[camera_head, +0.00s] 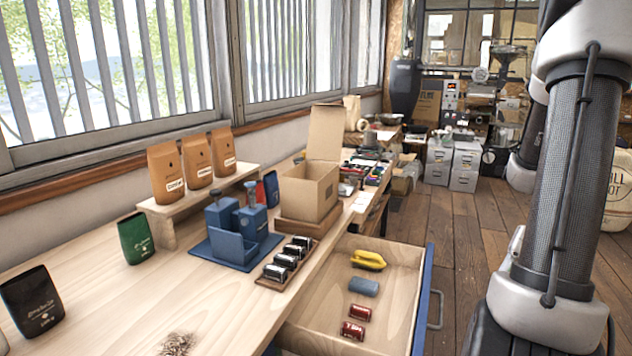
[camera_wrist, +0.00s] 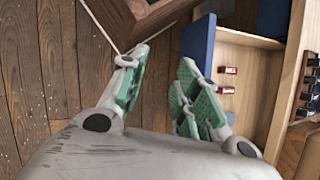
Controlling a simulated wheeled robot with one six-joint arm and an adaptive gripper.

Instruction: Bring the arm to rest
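My gripper (camera_wrist: 164,62) shows in the wrist view with its two green-padded fingers apart. Nothing is between them, only wooden floor (camera_wrist: 45,75) behind. The blue drawer front (camera_wrist: 198,42) is just beyond the right finger in that view; I cannot tell how far apart they are. In the head view my arm stands upright at the right, to the right of the open drawer, and my gripper is out of frame.
The open drawer (camera_head: 428,290) juts from the wooden table (camera_head: 110,290) and holds a yellow item (camera_head: 368,260), a blue-grey item (camera_head: 363,287) and red cans (camera_head: 356,312). An open cardboard box (camera_head: 308,190), blue stand (camera_head: 235,247) and brown bags (camera_head: 166,172) stand on the table.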

